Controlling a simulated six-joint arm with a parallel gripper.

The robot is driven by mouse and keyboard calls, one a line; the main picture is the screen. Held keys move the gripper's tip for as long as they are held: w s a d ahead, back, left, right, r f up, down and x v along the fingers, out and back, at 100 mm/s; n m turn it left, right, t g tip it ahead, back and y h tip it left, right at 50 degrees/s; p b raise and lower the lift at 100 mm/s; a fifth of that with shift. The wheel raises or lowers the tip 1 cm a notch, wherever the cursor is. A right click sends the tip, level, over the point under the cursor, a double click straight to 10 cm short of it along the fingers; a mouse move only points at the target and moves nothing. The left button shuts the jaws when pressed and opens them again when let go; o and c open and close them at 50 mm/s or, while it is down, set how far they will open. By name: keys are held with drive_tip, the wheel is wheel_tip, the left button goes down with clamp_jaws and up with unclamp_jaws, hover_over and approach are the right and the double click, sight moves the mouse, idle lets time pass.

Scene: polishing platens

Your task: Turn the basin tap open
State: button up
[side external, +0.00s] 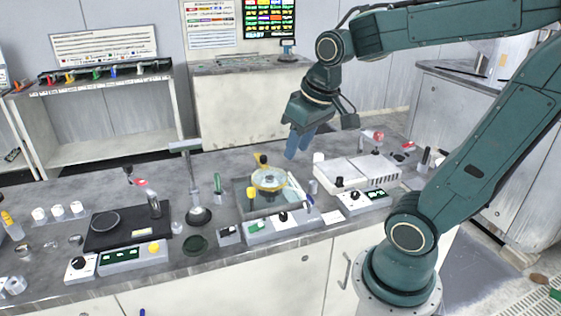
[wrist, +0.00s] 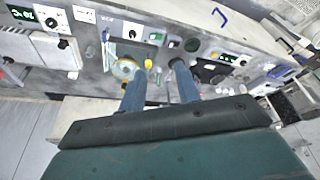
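My gripper (side external: 298,146) has blue fingers pointing down, above and right of the basin. In the wrist view my gripper (wrist: 160,69) is open, fingers apart with nothing held.
A tall grey stand (side external: 187,165) rises left of the basin, beside a green-handled rod (side external: 217,184). A control box (side external: 268,228) sits in front of it. A black-topped unit (side external: 125,225) lies far left.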

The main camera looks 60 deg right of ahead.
drive_tip(key=w+d+f+m+g, duration=0.1)
drive_tip(key=w+d+f+m, duration=0.15)
drive_tip(key=d, duration=0.25)
drive_tip(key=w+d+f+m+g, duration=0.1)
drive_tip(key=w+d+f, duration=0.15)
drive_tip(key=d, duration=0.35)
drive_tip(key=m+g+y, duration=0.1)
drive_tip(key=m+g, duration=0.1)
drive_tip(key=m, duration=0.1)
hover_over(310, 197)
wheel_tip(310, 197, down, 8)
drive_tip(key=shift+d+f+n, duration=0.1)
drive_tip(key=shift+f+n, duration=0.15)
drive_tip(key=shift+f, duration=6.85)
clamp_jaws()
